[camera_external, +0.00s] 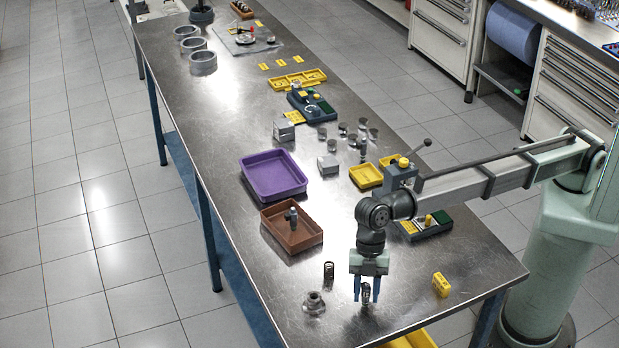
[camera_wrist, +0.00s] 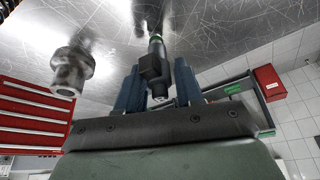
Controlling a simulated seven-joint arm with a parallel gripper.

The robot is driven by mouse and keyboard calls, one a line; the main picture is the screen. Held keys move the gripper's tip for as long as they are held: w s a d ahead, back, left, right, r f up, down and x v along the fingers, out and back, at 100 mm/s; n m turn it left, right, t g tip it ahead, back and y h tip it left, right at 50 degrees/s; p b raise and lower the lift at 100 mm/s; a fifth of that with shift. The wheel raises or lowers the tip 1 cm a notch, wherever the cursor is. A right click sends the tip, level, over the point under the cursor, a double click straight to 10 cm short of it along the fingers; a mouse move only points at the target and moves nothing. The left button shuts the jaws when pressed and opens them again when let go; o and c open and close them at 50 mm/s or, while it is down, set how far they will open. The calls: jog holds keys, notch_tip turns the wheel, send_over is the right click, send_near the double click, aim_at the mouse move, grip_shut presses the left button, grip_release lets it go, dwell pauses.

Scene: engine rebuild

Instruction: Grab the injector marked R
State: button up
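My gripper (camera_external: 367,296) points down near the front end of the steel table. Its two blue fingers stand apart on either side of a small upright dark and metal part (camera_external: 366,291), with a gap showing. In the wrist view this part looks like an injector (camera_wrist: 155,65) with a black block on its side, between the open fingers (camera_wrist: 158,88). Another injector (camera_external: 293,215) stands in the brown tray (camera_external: 281,244).
A dark spring (camera_external: 329,273) and a flanged metal part (camera_external: 314,304) stand left of my gripper. A yellow block (camera_external: 441,284) is to the right. A purple tray (camera_external: 272,191) lies behind the brown one. The table's front edge is close.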

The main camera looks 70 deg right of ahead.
grip_shut()
jog(key=shift+r, duration=0.15)
